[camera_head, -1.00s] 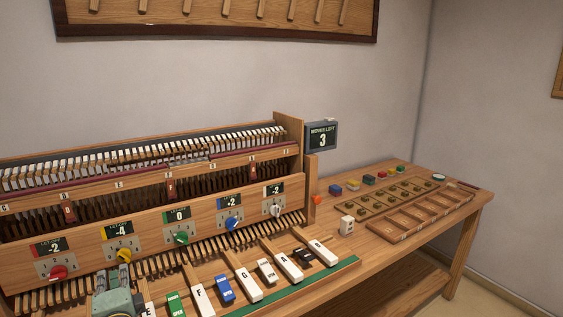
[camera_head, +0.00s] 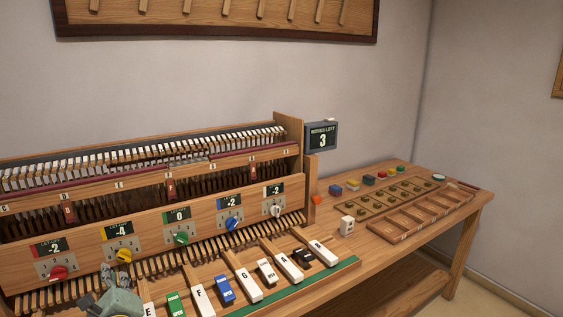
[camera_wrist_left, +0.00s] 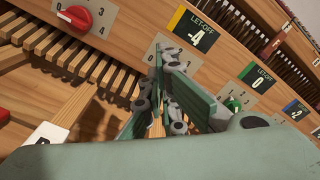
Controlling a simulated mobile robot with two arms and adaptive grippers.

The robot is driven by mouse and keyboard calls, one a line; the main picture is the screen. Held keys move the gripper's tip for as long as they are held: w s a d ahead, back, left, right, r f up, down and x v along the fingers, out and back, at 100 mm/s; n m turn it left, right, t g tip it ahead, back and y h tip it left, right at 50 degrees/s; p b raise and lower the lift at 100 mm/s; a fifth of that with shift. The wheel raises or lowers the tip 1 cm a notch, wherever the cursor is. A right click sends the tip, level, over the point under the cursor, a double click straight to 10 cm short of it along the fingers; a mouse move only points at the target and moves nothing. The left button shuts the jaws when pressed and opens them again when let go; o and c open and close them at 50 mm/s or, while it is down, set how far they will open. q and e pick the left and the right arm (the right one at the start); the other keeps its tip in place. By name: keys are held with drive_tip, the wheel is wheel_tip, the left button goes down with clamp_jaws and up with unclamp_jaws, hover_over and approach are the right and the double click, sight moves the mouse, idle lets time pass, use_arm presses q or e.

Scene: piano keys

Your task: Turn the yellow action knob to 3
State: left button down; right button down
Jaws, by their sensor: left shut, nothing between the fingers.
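The yellow action knob (camera_head: 124,256) sits on a small plate below the display reading -4 (camera_head: 120,230) in the head view. My left gripper (camera_head: 108,271) is shut and empty, just below and left of the knob. In the left wrist view its fingers (camera_wrist_left: 165,60) point at the numbered plate under the LET-OFF -4 display (camera_wrist_left: 195,30). They hide the yellow knob there, so I cannot tell from that view whether they touch it. My right gripper is not in view.
A red knob (camera_head: 58,272) is left of the yellow one; a green knob (camera_head: 181,238), a blue knob (camera_head: 232,224) and a white knob (camera_head: 275,211) are to its right. Loose lettered keys (camera_head: 248,286) lie in front. A screen (camera_head: 322,138) reads moves left 3.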

sight(124, 256)
use_arm(q)
drive_tip(key=shift+m, duration=0.9)
drive_tip(key=b+x, duration=0.2)
drive_tip(key=x, duration=0.4)
drive_tip(key=shift+w, duration=0.15)
drive_tip(key=shift+w+a+r, duration=0.1)
drive_tip(key=shift+a+r, duration=0.05)
drive_tip(key=shift+r, duration=0.15)
drive_tip(key=shift+f+b, duration=0.2)
drive_tip(key=shift+b, duration=0.25)
drive_tip(key=shift+w+d, duration=0.1)
drive_tip(key=shift+d, duration=0.15)
drive_tip(key=shift+w+d+r+p, duration=0.1)
drive_tip(key=shift+p, duration=0.35)
drive_tip(key=shift+w+d, duration=0.15)
